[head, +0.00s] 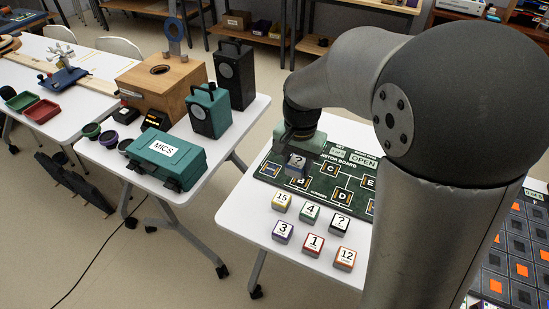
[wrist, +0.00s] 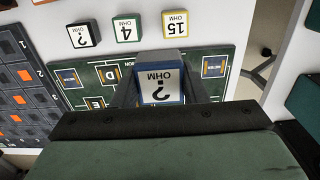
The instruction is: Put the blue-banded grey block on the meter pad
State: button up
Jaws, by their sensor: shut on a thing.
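My gripper (head: 301,152) is over the left part of the green resistor board (head: 267,171). It is shut on the blue-banded grey block (head: 296,167), which has a white "?" top. In the wrist view the block (wrist: 161,84) sits between the two dark fingers of my gripper (wrist: 160,95), its label upside down. The block looks larger than the loose blocks there and seems raised above the board; the exact gap cannot be told. An "OPEN" readout (head: 364,162) shows at the board's back edge.
Several loose blocks stand in front of the board, including a black-banded "?" block (head: 340,224), a green-banded "4" (head: 310,213) and a yellow-banded "15" (head: 281,201). A grid panel (head: 520,255) lies at right. A teal MICS case (head: 165,158) is on the neighbouring table.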

jog(key=w+a+f+p, duration=0.1)
jog(key=w+a+f, duration=0.3)
jog(key=w, duration=0.4)
send_over(271, 169)
jog(key=s, duration=0.1)
jog(key=f, duration=0.4)
jog(key=shift+d+f, duration=0.2)
jog(key=shift+d, duration=0.1)
jog(key=shift+w+a+f, duration=0.3)
jog(key=shift+w+f, duration=0.15)
jog(key=shift+f, duration=1.75)
jog(key=shift+f, duration=0.25)
jog(key=o, duration=1)
jog(key=shift+r, duration=0.1)
jog(key=shift+r, duration=0.1)
